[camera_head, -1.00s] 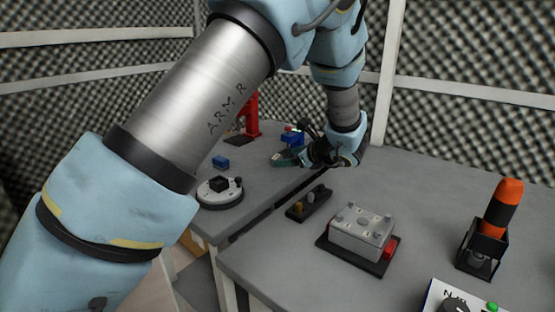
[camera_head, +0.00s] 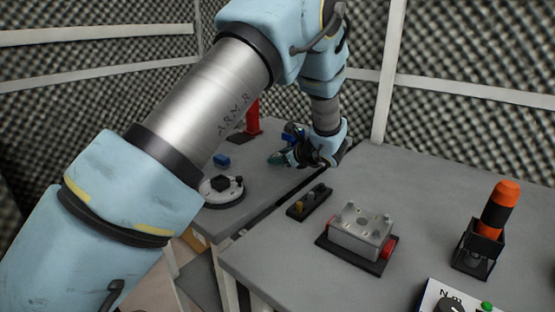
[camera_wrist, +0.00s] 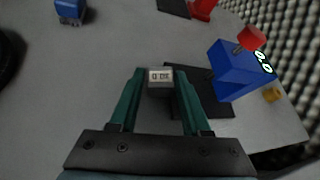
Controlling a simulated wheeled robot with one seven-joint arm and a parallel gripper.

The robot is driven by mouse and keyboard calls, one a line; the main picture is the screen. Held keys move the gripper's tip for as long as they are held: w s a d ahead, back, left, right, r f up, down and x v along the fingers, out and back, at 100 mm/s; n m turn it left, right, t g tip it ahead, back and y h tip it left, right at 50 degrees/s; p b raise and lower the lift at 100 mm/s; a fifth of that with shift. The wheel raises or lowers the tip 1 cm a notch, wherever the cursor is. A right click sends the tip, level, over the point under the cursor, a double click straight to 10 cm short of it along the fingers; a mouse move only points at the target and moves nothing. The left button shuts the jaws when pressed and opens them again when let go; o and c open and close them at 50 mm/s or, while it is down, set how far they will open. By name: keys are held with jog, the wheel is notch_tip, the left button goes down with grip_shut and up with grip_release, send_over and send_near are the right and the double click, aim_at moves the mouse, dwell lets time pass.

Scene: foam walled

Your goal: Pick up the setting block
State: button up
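A small block with a pale labelled face, likely the setting block (camera_wrist: 160,77), shows in the wrist view between the tips of my gripper's fingers. Its label looks like digits but is too small to read surely. My gripper (camera_wrist: 159,92) is open, with one green finger on each side of the block. I cannot tell whether either finger touches it. In the head view my gripper (camera_head: 283,158) is low over the far table, and I cannot make out the block there.
A blue device (camera_wrist: 238,70) with a red knob and display stands on a dark plate right of the fingers. A blue block (camera_head: 222,160) and a round dial base (camera_head: 221,190) are nearer. A grey metal fixture (camera_head: 361,231) and an orange-black tool (camera_head: 499,207) stand on the near table.

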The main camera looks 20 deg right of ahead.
grip_shut()
dwell(0.5)
